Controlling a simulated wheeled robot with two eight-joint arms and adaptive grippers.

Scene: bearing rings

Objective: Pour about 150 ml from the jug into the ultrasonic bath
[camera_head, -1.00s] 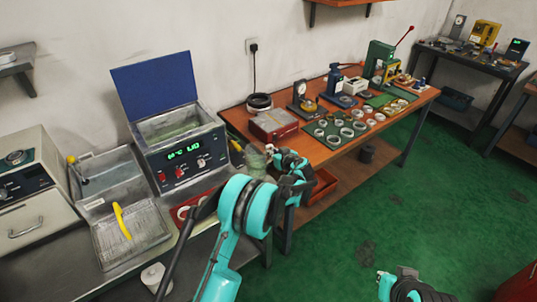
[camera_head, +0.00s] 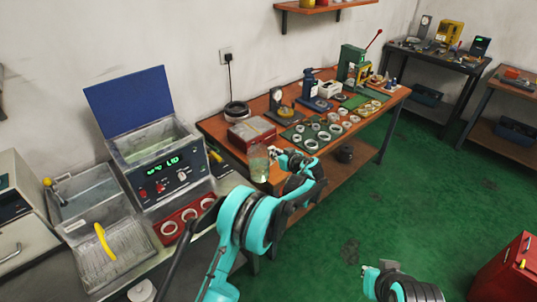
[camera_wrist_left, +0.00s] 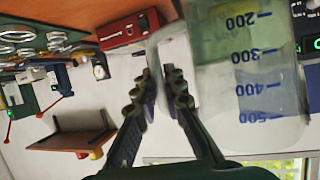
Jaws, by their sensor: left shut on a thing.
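The ultrasonic bath (camera_head: 178,184) stands on the left bench with its blue lid (camera_head: 128,101) raised and its tank (camera_head: 155,141) open. The clear jug (camera_head: 259,166) is held by my left gripper (camera_head: 274,152), to the right of the bath and in front of the orange bench. In the left wrist view the jug (camera_wrist_left: 245,85) shows blue marks from 200 to 500, upside down in the picture. The left gripper's fingers (camera_wrist_left: 163,85) are closed at the jug's handle side. My right gripper (camera_head: 368,275) is low at the bottom right; its jaws are too small to read.
A red tray with rings (camera_head: 172,229) lies in front of the bath. A metal basin (camera_head: 90,199) and a basket with a yellow handle (camera_head: 103,241) are left of it. A red box (camera_head: 251,133) and several rings sit on the orange bench (camera_head: 222,121).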

